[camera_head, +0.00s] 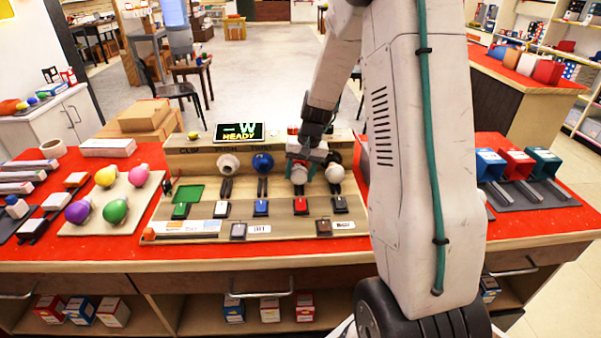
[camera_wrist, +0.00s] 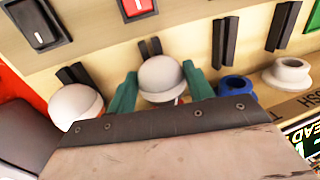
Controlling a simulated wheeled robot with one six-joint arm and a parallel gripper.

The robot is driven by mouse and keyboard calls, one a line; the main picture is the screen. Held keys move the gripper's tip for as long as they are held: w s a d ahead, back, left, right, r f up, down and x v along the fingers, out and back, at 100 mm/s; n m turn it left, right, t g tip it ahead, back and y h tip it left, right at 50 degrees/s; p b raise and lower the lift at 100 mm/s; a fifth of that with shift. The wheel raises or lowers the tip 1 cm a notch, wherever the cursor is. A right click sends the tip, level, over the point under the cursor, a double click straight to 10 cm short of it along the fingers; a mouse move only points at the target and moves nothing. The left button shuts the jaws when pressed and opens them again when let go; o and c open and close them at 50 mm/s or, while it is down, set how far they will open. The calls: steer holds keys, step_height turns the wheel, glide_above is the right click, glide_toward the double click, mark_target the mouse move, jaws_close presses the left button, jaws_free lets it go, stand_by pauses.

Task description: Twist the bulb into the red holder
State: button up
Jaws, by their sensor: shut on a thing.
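A white bulb (camera_wrist: 161,74) sits between the two green fingers of my gripper (camera_wrist: 160,86), which are shut on its sides. A small bit of the red holder (camera_wrist: 181,101) shows beside the bulb in the wrist view; the rest is hidden by the bulb and my gripper. I cannot tell how deep the bulb sits.
A second white bulb (camera_wrist: 74,104) stands close beside one finger, and an empty blue holder (camera_wrist: 236,87) beside the other. An empty white holder (camera_head: 228,162) is further left. Coloured bulbs lie on a pale tray (camera_head: 127,204). A lit screen (camera_head: 239,132) stands behind the board.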

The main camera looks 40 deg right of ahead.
steer(key=shift+d+t+y, duration=0.15)
steer(key=shift+t+y, duration=0.45)
steer(key=shift+y, duration=0.2)
steer(key=shift+s, duration=0.1)
steer(key=o, duration=1)
steer(key=shift+o, duration=0.2)
steer(key=v, duration=0.8)
steer(key=s+a+r+n+h, duration=0.1)
steer(key=s+a+r+n, duration=0.1)
steer(key=s+a+r, duration=0.2)
steer(key=s+a+r+n+h, duration=0.1)
steer(key=s+a+r, duration=0.3)
steer(key=s+a, duration=0.6)
steer(key=s+a+r+n+g+h, duration=0.1)
steer(key=s+a+r+n, duration=0.2)
steer(key=s, duration=1)
steer(key=a+r, duration=0.2)
steer(key=a, duration=0.2)
steer(key=shift+s+a+n+h, duration=0.3)
steer(key=shift+s+n+h, duration=0.05)
steer(key=shift+n+h, duration=0.05)
